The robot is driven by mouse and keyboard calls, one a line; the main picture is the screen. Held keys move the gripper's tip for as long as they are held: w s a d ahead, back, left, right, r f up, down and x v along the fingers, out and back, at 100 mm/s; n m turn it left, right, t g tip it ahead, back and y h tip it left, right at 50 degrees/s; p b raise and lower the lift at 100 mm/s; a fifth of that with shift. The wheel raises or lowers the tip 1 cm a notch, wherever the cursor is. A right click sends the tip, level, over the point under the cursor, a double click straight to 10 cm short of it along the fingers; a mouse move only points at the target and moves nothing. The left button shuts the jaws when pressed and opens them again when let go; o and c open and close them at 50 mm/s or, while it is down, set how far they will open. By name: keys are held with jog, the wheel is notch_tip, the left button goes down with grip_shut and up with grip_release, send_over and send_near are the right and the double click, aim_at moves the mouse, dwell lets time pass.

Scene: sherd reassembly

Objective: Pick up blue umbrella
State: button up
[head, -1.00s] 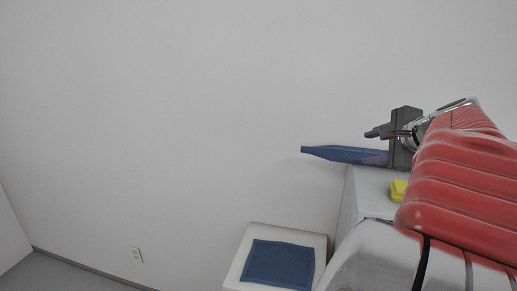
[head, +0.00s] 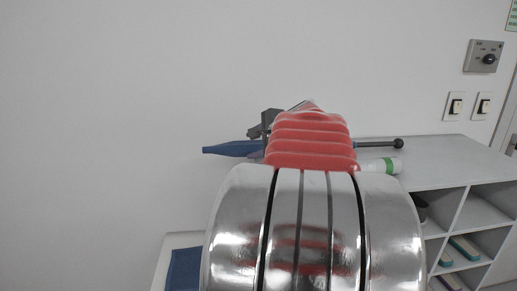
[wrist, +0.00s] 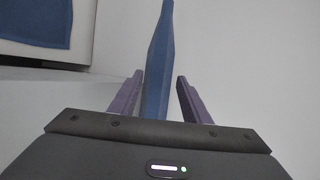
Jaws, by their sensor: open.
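The blue umbrella (head: 232,149) lies along the top of the white shelf unit, its pointed end past the left edge. A dark rod with a round black knob (head: 398,144) shows at its right end. My red arm hides its middle. My gripper (head: 256,142) is at the umbrella, left of my arm. In the wrist view the umbrella (wrist: 158,70) runs between the two purple fingers of my gripper (wrist: 160,78). The fingers are open, with a gap visible on the right side; contact on the left is unclear.
The white shelf unit (head: 440,158) has open compartments with small items at right. A white and green cylinder (head: 380,166) lies on top. A blue cloth (head: 184,270) lies on a low white surface at lower left. A wall stands close behind.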

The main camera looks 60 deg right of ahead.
aim_at(248, 147)
jog(key=shift+w, duration=0.1)
jog(key=shift+x, duration=2.55)
jog(key=shift+f, duration=0.2)
jog(key=shift+c, duration=0.4)
grip_shut()
jog(key=shift+r, duration=0.1)
